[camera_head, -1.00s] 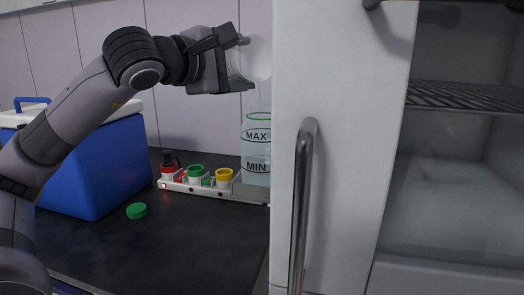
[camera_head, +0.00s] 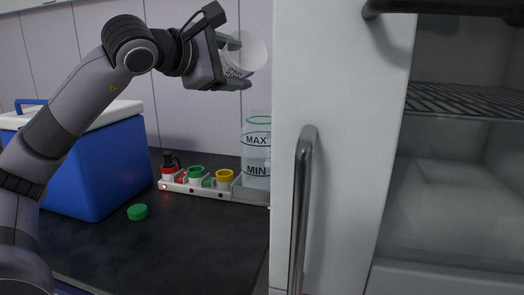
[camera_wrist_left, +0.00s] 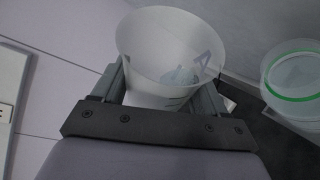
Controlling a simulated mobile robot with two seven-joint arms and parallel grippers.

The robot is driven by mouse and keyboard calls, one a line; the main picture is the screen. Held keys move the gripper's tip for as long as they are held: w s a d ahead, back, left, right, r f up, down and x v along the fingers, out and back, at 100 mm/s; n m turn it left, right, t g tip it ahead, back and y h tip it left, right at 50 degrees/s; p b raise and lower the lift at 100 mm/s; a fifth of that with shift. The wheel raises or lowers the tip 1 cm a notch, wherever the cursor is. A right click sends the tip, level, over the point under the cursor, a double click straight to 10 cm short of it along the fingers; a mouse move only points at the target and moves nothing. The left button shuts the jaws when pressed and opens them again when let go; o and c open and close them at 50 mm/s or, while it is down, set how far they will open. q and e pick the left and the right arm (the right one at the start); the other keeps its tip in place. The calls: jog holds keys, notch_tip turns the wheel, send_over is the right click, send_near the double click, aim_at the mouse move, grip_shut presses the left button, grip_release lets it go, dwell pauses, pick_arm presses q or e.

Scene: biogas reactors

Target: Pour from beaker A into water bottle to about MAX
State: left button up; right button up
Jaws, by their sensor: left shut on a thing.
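Beaker A (camera_head: 244,56), a whitish translucent cup with dark print, is held by my left gripper (camera_head: 236,62) high above the counter, tilted. In the left wrist view the beaker (camera_wrist_left: 170,50) shows its open mouth, a letter A and some clear content low inside; how much is unclear. The gripper's fingers (camera_wrist_left: 163,90) close on its sides. The water bottle (camera_head: 256,155), clear with MAX and MIN marks and a green ring, stands below the beaker, partly behind the white door. Its open rim (camera_wrist_left: 292,80) is right of the beaker in the wrist view. Its liquid level is hard to tell. My right gripper is not in view.
A white rack (camera_head: 200,189) with red, green and yellow-topped items is beside the bottle. A green cap (camera_head: 137,211) lies on the dark counter (camera_head: 190,235). A blue cooler (camera_head: 108,165) stands left. The white door (camera_head: 340,150) with its handle stands close on the right.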

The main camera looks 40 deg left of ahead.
pick_arm(q)
jog(key=shift+w+a+r+p, duration=0.3)
jog(key=shift+a+r+p, duration=0.3)
jog(key=shift+a+r, duration=0.4)
jog(key=shift+w+a+r+p, duration=0.25)
jog(key=shift+a+r+p, duration=0.3)
jog(key=shift+a+r, duration=0.45)
jog(key=shift+a+f, duration=0.1)
jog(key=shift+f, duration=0.1)
jog(key=shift+r+n+g+h+p, duration=0.25)
jog(key=shift+n+g+h+p, duration=0.05)
jog(key=shift+n+p, duration=0.35)
jog(key=n+g+h+p, duration=0.1)
jog(key=n+p, duration=0.1)
jog(key=n, duration=0.1)
jog(key=shift+r, duration=0.15)
jog(key=n+g+h+p, duration=0.1)
jog(key=n+h, duration=0.1)
jog(key=n, duration=0.1)
jog(key=shift+r+h+p, duration=0.15)
jog(key=shift+h+p, duration=0.15)
jog(key=shift+n+h, duration=0.5)
jog(key=shift+n, duration=0.25)
